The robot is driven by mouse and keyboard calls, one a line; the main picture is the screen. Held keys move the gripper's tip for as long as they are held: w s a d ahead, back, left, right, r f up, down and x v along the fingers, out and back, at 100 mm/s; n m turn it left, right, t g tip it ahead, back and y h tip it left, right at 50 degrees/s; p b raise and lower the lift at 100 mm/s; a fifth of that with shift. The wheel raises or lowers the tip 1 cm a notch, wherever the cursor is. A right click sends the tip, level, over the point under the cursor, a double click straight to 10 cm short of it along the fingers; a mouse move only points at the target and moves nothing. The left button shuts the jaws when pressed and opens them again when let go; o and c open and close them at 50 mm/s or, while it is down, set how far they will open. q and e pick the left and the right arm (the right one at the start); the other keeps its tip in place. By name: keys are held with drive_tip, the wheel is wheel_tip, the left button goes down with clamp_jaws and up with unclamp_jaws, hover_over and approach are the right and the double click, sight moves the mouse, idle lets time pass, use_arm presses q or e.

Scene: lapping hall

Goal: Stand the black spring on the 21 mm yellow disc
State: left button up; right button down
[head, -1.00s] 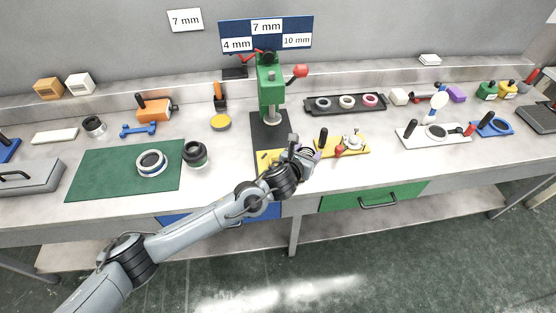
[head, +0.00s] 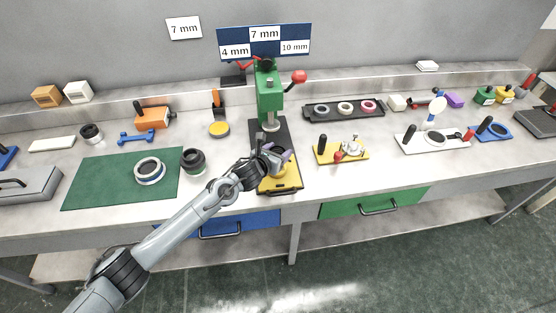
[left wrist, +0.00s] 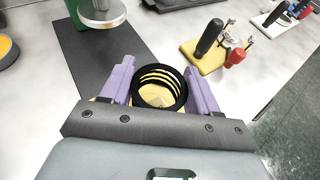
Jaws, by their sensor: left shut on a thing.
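My left gripper (head: 276,157) is in front of the green press, above a yellow piece (head: 279,184) on the press's black base (head: 283,130). In the left wrist view its purple fingers (left wrist: 160,88) are shut on the black spring (left wrist: 183,90), one on each side. The spring looks upright, seen from above as a black ring with coils. Yellow shows between its coils and below it. I cannot tell whether the spring touches the yellow surface, nor make out the 21 mm disc separately. My right gripper is not in view.
The green press (head: 269,92) with its red-knobbed lever stands just behind. A yellow fixture plate (head: 341,152) with a black handle is to the right. A green mat (head: 110,185) carrying a ring (head: 150,170) lies left, beside a dark round part (head: 193,160).

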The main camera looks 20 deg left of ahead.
use_arm(q)
drive_tip(key=shift+f+b, duration=0.35)
drive_tip(key=shift+f, duration=1.6)
drive_tip(key=shift+f, duration=0.15)
drive_tip(key=o, duration=1)
drive_tip(key=shift+o, duration=0.2)
